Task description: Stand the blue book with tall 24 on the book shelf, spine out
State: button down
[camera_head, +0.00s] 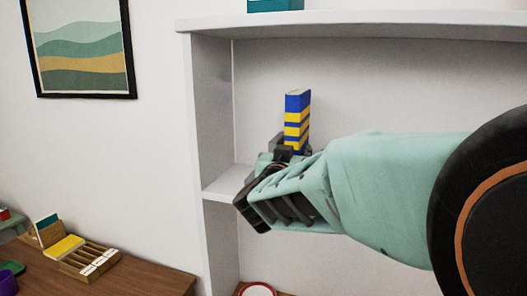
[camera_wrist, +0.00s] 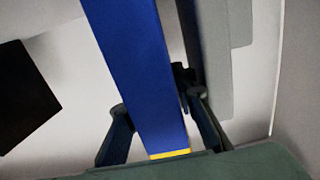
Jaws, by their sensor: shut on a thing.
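A blue book (camera_head: 297,112) with yellow bands stands upright in my gripper (camera_head: 287,154), in front of the white book shelf (camera_head: 213,110). My gripper is shut on its lower part, and the book rises above the fingers. In the wrist view the plain blue face of the book (camera_wrist: 140,65) runs between the two fingers (camera_wrist: 152,100), with a thin yellow band at its near end. No number on the book can be read. My gripper hides the book's bottom, so I cannot tell whether it touches the shelf board (camera_head: 226,184).
A grey upright piece (camera_head: 275,144) is partly hidden behind my gripper. A teal item (camera_head: 270,5) sits on the shelf top. At lower left, a wooden table (camera_head: 150,278) holds a slotted wooden rack (camera_head: 88,262) and a yellow book (camera_head: 62,247). A framed picture (camera_head: 80,50) hangs left.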

jog(key=shift+s+a+r, duration=0.1)
jog(key=shift+s+a, duration=0.05)
jog(key=c, duration=1.5)
grip_release()
jog(key=shift+c, duration=0.2)
jog(key=shift+f, duration=0.2)
